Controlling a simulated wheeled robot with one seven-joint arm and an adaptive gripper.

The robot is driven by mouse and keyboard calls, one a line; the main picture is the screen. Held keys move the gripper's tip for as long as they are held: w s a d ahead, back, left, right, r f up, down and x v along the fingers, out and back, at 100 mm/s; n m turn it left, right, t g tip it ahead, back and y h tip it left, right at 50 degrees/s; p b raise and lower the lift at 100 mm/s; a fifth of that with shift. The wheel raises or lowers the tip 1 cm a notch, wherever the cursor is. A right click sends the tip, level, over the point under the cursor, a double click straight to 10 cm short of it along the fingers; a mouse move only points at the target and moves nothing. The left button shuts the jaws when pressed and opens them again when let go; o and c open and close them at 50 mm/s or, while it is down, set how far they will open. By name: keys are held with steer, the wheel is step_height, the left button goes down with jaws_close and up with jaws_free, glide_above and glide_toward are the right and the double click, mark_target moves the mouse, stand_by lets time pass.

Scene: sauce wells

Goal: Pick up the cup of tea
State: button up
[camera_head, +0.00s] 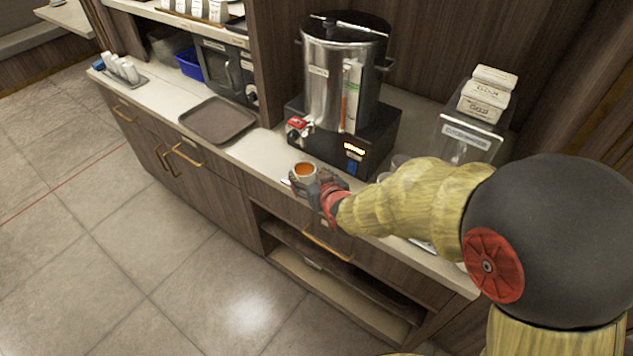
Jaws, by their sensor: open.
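The cup of tea (304,172) is a small pale cup with orange-brown tea in it. It stands on the counter near the front edge, in front of the steel urn. My gripper (311,187) is open, right at the near side of the cup, with its dark fingers close to the cup's lower part. Whether the fingers touch the cup, I cannot tell. The gripper hides part of the cup's lower right side.
A steel urn (338,85) with a red tap (298,124) stands on a black base behind the cup. A brown tray (218,120) lies on the counter to the left. A metal dispenser (467,138) with cartons (484,97) stands right. The counter between tray and cup is clear.

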mark_target(301, 167)
steer(key=shift+o, duration=1.1)
steer(key=x, duration=0.2)
steer(key=shift+w+a+f+b, duration=0.1)
steer(key=shift+w+f+b, duration=0.1)
steer(key=shift+b, duration=0.1)
steer(key=x, duration=0.1)
steer(key=b+x, duration=0.1)
steer(key=x, duration=0.2)
steer(key=shift+w+d+f+b, duration=0.15)
steer(key=shift+d+f+b, duration=0.05)
steer(key=shift+b, duration=0.2)
steer(key=shift+w+a, duration=0.15)
steer(key=shift+w, duration=0.15)
steer(key=c, duration=0.3)
steer(key=c, duration=1.1)
